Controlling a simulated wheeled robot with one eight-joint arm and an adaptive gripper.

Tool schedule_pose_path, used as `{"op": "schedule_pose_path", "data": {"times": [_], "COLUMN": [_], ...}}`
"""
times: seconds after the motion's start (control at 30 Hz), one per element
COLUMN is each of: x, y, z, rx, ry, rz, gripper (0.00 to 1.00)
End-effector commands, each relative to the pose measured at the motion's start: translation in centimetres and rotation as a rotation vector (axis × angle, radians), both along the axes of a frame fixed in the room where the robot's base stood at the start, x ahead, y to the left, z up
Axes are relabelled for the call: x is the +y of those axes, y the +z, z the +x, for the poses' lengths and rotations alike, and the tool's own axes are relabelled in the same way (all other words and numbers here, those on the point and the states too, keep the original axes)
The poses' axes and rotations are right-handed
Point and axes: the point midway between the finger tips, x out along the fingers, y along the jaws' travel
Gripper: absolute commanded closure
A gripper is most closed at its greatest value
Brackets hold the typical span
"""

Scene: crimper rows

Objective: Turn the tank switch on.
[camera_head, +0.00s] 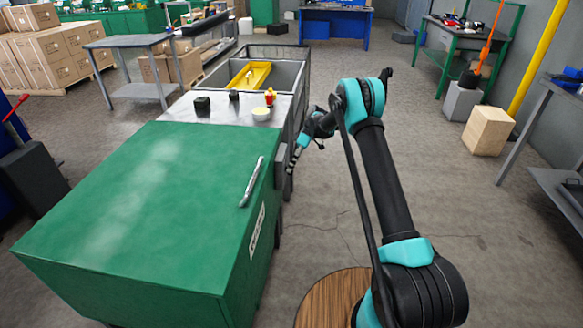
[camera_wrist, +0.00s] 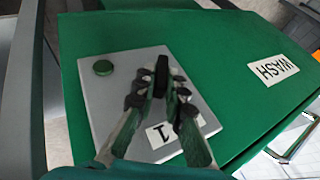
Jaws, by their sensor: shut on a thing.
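The tank is a large green box (camera_head: 130,200) at the left of the head view. A grey panel (camera_wrist: 100,115) is on its green side in the wrist view. It bears a black switch knob (camera_wrist: 162,68), a round green button (camera_wrist: 103,68) and a white label marked 1 (camera_wrist: 158,136). My gripper (camera_wrist: 161,82) has its two fingers closed on either side of the black knob. In the head view my gripper (camera_head: 293,160) is at the tank's right side. The fingers hide part of the knob and panel, and I cannot read the knob's setting.
A WASH label (camera_wrist: 274,69) shows upside down beside the panel. A silver bar (camera_head: 251,181) is on the tank's top near its right edge. Behind stand a metal counter (camera_head: 225,112) with small items and a basin with a yellow piece (camera_head: 250,75).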

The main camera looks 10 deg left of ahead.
Motion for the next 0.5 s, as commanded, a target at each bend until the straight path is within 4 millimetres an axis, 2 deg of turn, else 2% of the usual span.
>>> {"op": "schedule_pose_path", "data": {"times": [0.13, 0.17, 0.33, 0.5], "x": [0.02, 0.02, 0.02, 0.02], "y": [-0.03, -0.03, -0.03, -0.02], "z": [-0.04, -0.04, -0.03, -0.02], "rx": [0.0, 0.0, -0.001, -0.001], "ry": [0.001, 0.001, 0.0, 0.0], "rz": [-0.001, -0.001, 0.0, 0.0], "gripper": [1.0, 0.88, 0.68, 0.68]}}
